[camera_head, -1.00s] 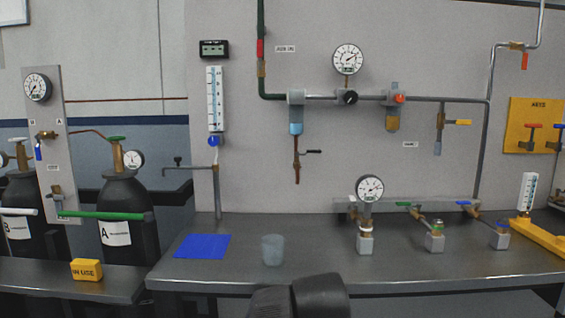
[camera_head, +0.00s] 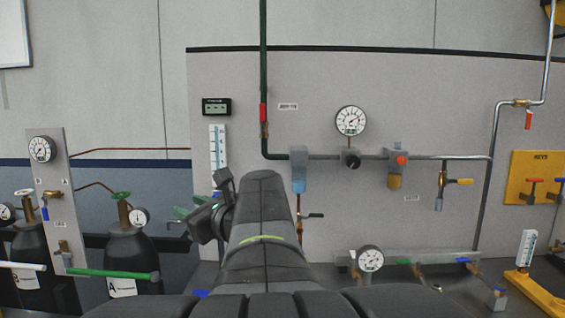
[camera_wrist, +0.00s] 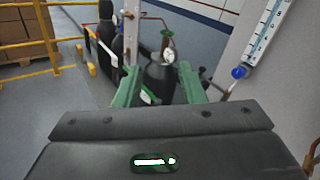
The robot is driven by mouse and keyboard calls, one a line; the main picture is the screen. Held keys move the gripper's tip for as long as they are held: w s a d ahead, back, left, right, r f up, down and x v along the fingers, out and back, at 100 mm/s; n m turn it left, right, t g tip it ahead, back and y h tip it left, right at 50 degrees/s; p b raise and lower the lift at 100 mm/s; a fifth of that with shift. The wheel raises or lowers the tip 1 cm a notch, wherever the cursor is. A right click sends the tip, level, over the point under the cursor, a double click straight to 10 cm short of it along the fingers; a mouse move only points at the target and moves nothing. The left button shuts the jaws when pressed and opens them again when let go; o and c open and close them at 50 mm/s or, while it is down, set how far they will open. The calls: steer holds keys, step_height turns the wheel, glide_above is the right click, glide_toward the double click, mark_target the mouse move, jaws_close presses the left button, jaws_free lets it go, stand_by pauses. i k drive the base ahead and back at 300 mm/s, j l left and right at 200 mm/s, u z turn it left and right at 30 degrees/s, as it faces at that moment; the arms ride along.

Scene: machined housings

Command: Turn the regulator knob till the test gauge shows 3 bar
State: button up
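The black regulator knob (camera_head: 351,160) sits on the wall pipe, right of the blue-bowled filter. A round white gauge (camera_head: 351,121) stands directly above it; another gauge (camera_head: 370,259) is on the bench manifold. I cannot tell which is the test gauge, and their readings are too small to be sure of. My gripper (camera_head: 186,212) is left of the knob and well apart from it, partly hidden by my arm. In the wrist view its two green fingers (camera_wrist: 158,76) are spread with nothing between them, pointing toward the gas cylinders.
A blue-and-white scale tube (camera_head: 217,150) is on the wall near my gripper. Black cylinders (camera_head: 130,255) stand left. My arm hides much of the bench.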

mark_target(352, 161)
steer(key=i+z, duration=0.25)
steer(key=i, duration=0.15)
steer(key=i+j+z, duration=0.2)
steer(key=i, duration=0.15)
steer(key=z, duration=1.3)
